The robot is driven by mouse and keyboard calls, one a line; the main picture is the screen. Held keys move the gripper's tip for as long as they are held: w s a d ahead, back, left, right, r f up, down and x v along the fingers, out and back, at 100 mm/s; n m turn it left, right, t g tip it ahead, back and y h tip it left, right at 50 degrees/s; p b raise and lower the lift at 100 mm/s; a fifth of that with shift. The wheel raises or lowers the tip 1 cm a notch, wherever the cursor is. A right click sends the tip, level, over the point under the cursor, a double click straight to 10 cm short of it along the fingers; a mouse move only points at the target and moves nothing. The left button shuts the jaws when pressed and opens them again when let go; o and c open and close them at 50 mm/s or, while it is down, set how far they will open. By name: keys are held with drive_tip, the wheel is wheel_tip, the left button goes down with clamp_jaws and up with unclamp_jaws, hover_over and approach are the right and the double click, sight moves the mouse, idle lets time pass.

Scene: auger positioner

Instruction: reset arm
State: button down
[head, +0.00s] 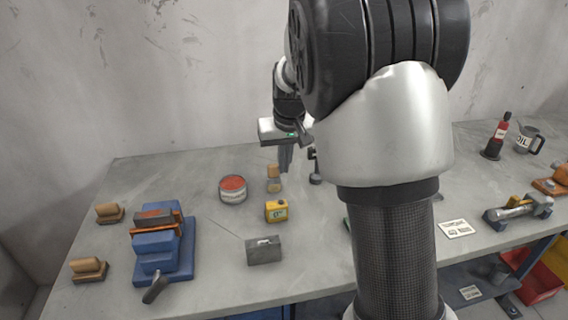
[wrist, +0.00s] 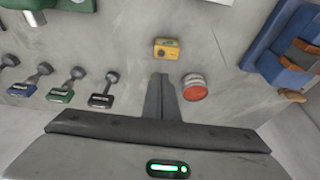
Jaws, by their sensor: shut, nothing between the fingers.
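My gripper (head: 286,160) hangs over the back middle of the grey workbench (head: 205,283), pointing down. Its fingers are together with nothing between them. My arm covers the right middle of the bench.
A blue vise (head: 160,255) stands at the left, with tan brushes (head: 109,213) near it. A grey box (head: 263,251) sits near the front edge. An oil can (head: 529,139) and a dark bottle (head: 497,137) stand at the right.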

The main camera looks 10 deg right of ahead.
drive_tip(key=s+r+p, duration=0.2)
drive_tip(key=s+r, duration=0.2)
drive_tip(key=s, duration=0.6)
drive_tip(key=s+r+t+p, duration=0.1)
drive_tip(key=s+r, duration=0.4)
drive_tip(key=s, duration=0.5)
drive_tip(key=s+r+t+p, duration=0.1)
drive_tip(key=s+r, duration=0.4)
drive_tip(key=s, duration=0.5)
drive_tip(key=shift+s+a+r+p, duration=0.2)
drive_tip(key=shift+s+p, duration=0.15)
drive_tip(key=shift+p, duration=0.55)
